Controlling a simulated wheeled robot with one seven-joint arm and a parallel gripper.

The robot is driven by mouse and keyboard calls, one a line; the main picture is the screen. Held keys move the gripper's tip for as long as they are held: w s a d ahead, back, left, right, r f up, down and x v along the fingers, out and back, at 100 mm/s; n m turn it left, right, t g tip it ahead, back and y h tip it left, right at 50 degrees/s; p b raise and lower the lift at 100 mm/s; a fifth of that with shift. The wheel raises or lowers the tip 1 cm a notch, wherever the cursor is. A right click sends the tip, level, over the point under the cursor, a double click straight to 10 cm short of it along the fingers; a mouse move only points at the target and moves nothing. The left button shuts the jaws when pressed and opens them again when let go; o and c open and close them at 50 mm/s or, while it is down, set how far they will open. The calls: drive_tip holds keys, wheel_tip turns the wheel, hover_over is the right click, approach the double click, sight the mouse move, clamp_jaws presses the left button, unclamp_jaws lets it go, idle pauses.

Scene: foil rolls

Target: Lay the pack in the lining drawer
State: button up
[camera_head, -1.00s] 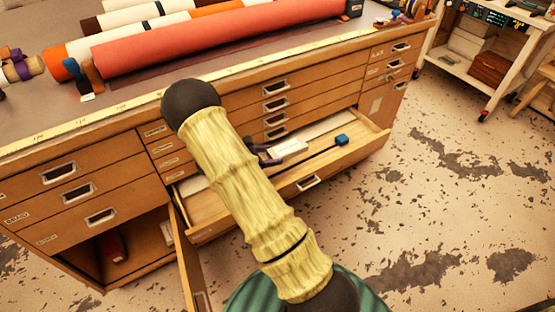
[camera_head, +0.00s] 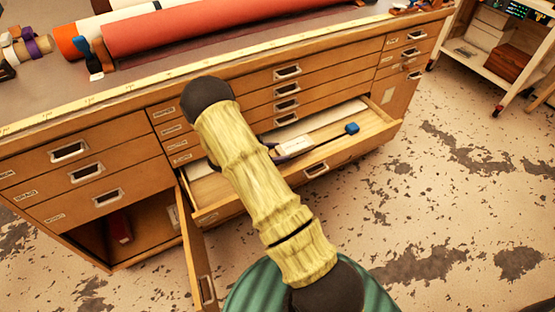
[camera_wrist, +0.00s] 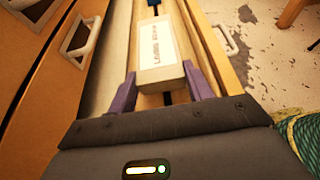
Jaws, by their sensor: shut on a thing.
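The pack (camera_wrist: 163,45) is a pale block with a white printed label. My gripper (camera_wrist: 160,82) is shut on its near end, with a purple finger on each side. The pack shows small in the head view (camera_head: 295,145), where my arm hides part of the gripper. The drawer (camera_head: 365,147) is pulled open, and its front wall also shows in the wrist view (camera_wrist: 212,45). The pack is over the drawer's inside, lengthwise between its walls. I cannot tell whether it touches the drawer floor.
A blue-ended thing (camera_head: 351,128) with a dark stick lies in the drawer, partly beneath the pack in the wrist view. A cupboard door (camera_head: 196,250) hangs open at the lower left. Foil rolls (camera_head: 200,30) lie on the cabinet top.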

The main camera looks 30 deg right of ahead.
drive_tip(key=shift+f+b, duration=0.4)
drive_tip(key=shift+f, duration=1.4)
drive_tip(key=shift+f, duration=0.1)
drive_tip(key=o, duration=1)
drive_tip(key=p+v, duration=0.1)
drive_tip(key=v, duration=1.1)
drive_tip(key=shift+p, duration=0.3)
